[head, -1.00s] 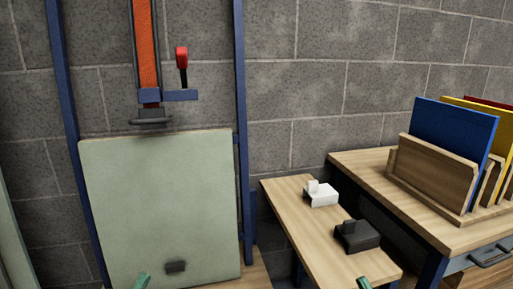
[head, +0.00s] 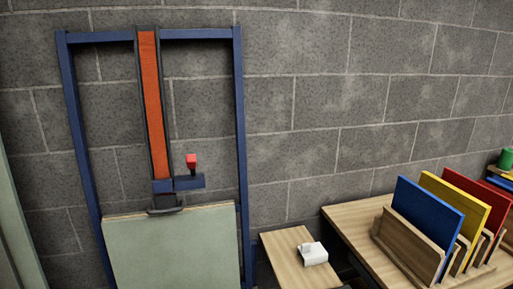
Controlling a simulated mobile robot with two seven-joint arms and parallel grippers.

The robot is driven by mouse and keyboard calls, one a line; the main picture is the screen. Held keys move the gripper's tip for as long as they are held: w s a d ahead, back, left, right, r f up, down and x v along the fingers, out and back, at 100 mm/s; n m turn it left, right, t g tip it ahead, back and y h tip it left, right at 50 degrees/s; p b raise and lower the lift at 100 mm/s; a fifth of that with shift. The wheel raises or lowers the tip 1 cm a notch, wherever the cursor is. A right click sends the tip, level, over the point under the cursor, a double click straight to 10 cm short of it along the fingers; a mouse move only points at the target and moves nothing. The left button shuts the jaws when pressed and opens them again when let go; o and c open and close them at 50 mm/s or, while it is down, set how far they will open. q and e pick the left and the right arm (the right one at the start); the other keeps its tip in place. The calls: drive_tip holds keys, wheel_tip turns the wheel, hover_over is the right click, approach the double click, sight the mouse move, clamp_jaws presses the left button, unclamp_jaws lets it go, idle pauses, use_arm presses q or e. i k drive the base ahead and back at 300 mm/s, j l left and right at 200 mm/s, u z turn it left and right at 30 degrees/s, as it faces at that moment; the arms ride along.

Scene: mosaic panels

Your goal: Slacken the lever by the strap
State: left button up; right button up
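The orange-red strap (head: 153,105) hangs down the middle of a blue frame (head: 240,130) against the wall. A blue clamp block (head: 188,183) sits at its lower end, with a dark hook piece (head: 165,210) under it at the top edge of a pale green panel (head: 170,250). The lever (head: 192,160), with a red knob, stands on the clamp's right part, beside the strap. Little of its shaft shows, and its exact tilt is hard to tell. Neither of my grippers is in view.
A narrow wooden table (head: 284,260) with a white block (head: 313,254) stands right of the frame. Farther right, a wooden bench (head: 345,220) holds a rack with blue (head: 428,224), yellow (head: 457,207) and red (head: 481,198) panels. A green object (head: 506,160) is at the right edge.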

sight(191, 161)
drive_tip(key=i+l+u, duration=0.1)
drive_tip(key=l+u, duration=0.9)
drive_tip(key=l, duration=0.15)
